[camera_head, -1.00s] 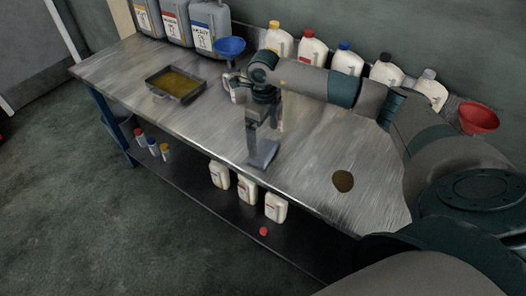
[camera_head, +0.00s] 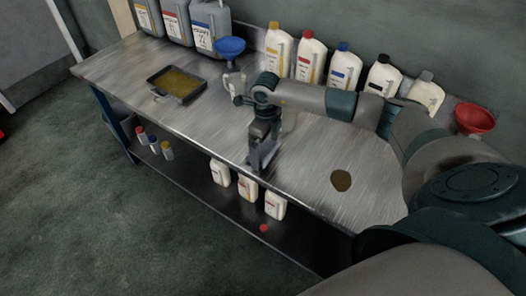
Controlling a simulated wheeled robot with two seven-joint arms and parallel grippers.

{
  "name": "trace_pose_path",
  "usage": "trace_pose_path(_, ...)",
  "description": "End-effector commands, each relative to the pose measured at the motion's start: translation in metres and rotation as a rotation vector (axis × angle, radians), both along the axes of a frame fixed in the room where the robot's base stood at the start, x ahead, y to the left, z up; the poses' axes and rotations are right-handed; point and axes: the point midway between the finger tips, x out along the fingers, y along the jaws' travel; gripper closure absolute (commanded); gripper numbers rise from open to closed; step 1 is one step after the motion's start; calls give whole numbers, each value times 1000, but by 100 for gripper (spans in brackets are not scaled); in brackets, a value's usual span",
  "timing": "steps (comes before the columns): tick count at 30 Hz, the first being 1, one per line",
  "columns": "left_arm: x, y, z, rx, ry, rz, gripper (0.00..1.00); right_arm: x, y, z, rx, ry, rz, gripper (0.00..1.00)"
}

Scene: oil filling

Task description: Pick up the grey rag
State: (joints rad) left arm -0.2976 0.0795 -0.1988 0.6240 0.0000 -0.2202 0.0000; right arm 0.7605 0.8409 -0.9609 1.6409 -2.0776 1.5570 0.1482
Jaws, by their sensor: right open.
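The grey rag (camera_head: 268,151) appears as a small bluish-grey patch at the front edge of the metal workbench, partly hidden behind my right gripper. My right gripper (camera_head: 259,158) points down at the rag from above, with its jaws open. The fingers are very close to the rag or around it; I cannot tell whether they touch it. My right arm reaches in from the right across the bench. My left gripper is not in view.
An oil tray (camera_head: 176,83), a blue funnel (camera_head: 230,47), a red funnel (camera_head: 474,119) and several bottles stand around. White bottles (camera_head: 247,188) are on the lower shelf.

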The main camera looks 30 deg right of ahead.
Motion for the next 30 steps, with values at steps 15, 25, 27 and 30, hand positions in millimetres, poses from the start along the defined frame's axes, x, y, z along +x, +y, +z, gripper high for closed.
trace_pose_path(15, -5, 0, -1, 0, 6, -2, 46, 0, 0, 1, 0, -1, 0, 36)
trace_pose_path(25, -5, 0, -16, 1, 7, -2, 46, 1, 0, 26, 0, -4, 1, 36)
trace_pose_path(27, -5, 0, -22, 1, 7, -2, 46, 1, 0, 37, 0, -6, 1, 36)
trace_pose_path(30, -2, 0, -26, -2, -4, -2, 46, -12, -12, 47, -3, -1, -2, 36)
